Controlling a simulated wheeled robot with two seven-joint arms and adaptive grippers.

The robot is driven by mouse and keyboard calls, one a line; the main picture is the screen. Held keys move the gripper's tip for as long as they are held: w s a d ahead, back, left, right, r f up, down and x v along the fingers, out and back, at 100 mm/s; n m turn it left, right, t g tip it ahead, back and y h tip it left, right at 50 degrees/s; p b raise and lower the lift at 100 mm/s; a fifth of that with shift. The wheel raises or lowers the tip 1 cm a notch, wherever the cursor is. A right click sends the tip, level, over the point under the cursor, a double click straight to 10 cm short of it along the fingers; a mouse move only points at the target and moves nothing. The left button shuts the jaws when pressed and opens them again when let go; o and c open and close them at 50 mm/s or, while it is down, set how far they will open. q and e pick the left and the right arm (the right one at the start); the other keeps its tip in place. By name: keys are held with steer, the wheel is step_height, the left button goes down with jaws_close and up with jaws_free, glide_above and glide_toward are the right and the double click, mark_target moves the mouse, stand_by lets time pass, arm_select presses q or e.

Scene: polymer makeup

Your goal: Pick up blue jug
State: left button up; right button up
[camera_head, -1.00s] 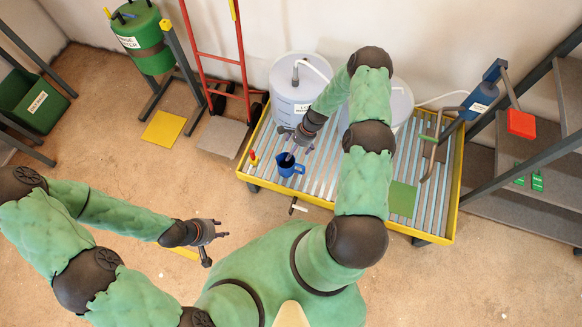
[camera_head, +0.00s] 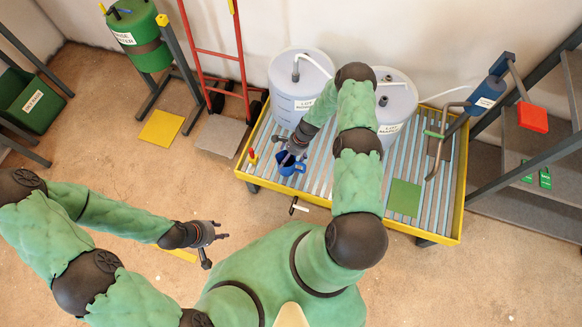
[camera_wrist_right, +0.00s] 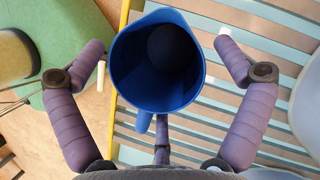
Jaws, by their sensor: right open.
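The blue jug (camera_head: 297,168) stands on the slatted, yellow-edged platform, near its left end. In the right wrist view the jug (camera_wrist_right: 124,72) is seen from above, with its open mouth facing the camera and its handle toward the bottom. My right gripper (camera_head: 287,157) is at the jug, partly covering it in the head view. In the wrist view the right gripper (camera_wrist_right: 161,62) is open, with a purple finger on each side of the jug and gaps between. My left gripper (camera_head: 213,246) is empty and looks open, over the floor at left.
Two large pale containers (camera_head: 298,85) with hoses stand at the platform's back, close to my right arm. A green square (camera_head: 404,197) and a bent metal handle (camera_head: 440,140) are on its right side. A red hand truck (camera_head: 215,55) stands left of the platform (camera_head: 245,150).

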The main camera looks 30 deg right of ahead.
steer(key=shift+a+f, duration=0.1)
steer(key=shift+f, duration=0.05)
steer(key=c, duration=1.4)
steer(key=s+a+r+p, duration=0.1)
steer(key=s+r+p, duration=0.3)
steer(key=s+r, duration=0.9)
steer(key=shift+s, duration=0.45)
